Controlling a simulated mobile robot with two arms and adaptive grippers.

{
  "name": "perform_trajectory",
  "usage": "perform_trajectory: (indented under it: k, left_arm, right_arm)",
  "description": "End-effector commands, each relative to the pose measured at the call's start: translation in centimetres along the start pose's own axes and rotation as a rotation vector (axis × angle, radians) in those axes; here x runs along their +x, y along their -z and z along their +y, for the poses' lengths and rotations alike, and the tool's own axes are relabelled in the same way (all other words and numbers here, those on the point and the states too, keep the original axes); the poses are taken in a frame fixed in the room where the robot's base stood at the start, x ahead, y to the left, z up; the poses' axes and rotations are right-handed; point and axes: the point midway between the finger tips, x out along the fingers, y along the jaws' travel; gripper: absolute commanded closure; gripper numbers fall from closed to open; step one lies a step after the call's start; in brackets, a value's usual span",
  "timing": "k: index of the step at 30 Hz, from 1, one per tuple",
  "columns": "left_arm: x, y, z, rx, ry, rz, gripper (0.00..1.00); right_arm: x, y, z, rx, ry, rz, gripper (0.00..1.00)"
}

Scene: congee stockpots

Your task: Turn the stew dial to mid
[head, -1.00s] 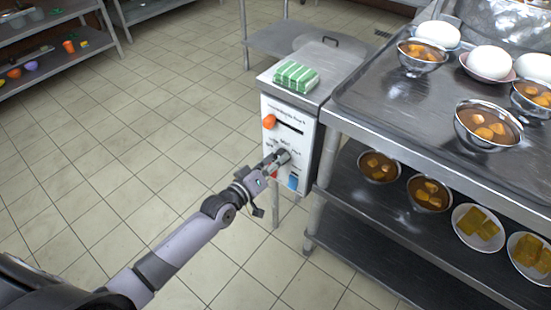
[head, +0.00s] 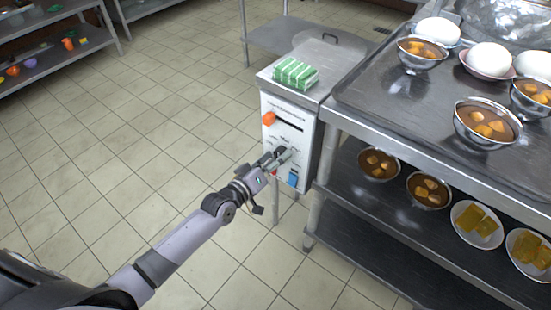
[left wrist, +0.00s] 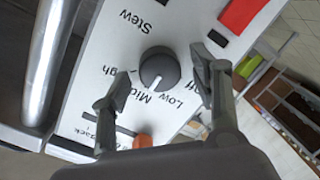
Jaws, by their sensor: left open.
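The stew dial (left wrist: 160,68) is a round dark grey knob on a white panel in the left wrist view. The words Stew, Low, Mid and High show around it, upside down. A pale mark on the knob faces the Low and Mid side; its exact setting is hard to tell. My left gripper (left wrist: 160,64) is open, with one finger on each side of the dial. Gaps show between the fingers and the knob. In the head view my left gripper (head: 280,157) is at the front panel (head: 306,150) and hides the dial. My right gripper is not in view.
An orange knob (head: 268,118) by a dark slot is higher on the panel. A blue switch (head: 293,180) is lower right. A green-striped pack (head: 296,74) lies on top. A steel table (head: 385,115) with bowls stands close on the right. Floor on the left is clear.

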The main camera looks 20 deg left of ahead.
Motion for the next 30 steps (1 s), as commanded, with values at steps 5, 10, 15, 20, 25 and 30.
perform_trajectory:
  k: [5,10,15,20,25,30]
  left_arm:
    - [0.0,0.0,0.0,0.0,0.0,0.001,0.44]
    - [-1.4,-0.1,-0.1,0.0,0.001,-0.001,0.44]
    - [-4.6,-0.1,-0.1,0.0,0.002,-0.002,0.44]
    - [-8.0,-0.1,-0.1,0.002,0.002,-0.003,0.44]
    - [-10.6,-0.1,-0.1,0.001,0.001,-0.002,0.44]
    - [-11.8,0.0,0.0,0.0,0.0,0.0,0.44]
  right_arm:
    - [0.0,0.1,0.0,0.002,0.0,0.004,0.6]
    - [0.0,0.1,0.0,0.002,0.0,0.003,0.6]
    - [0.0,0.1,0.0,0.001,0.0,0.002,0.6]
    - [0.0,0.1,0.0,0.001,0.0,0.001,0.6]
    - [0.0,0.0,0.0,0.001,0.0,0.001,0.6]
    - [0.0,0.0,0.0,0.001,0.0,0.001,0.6]
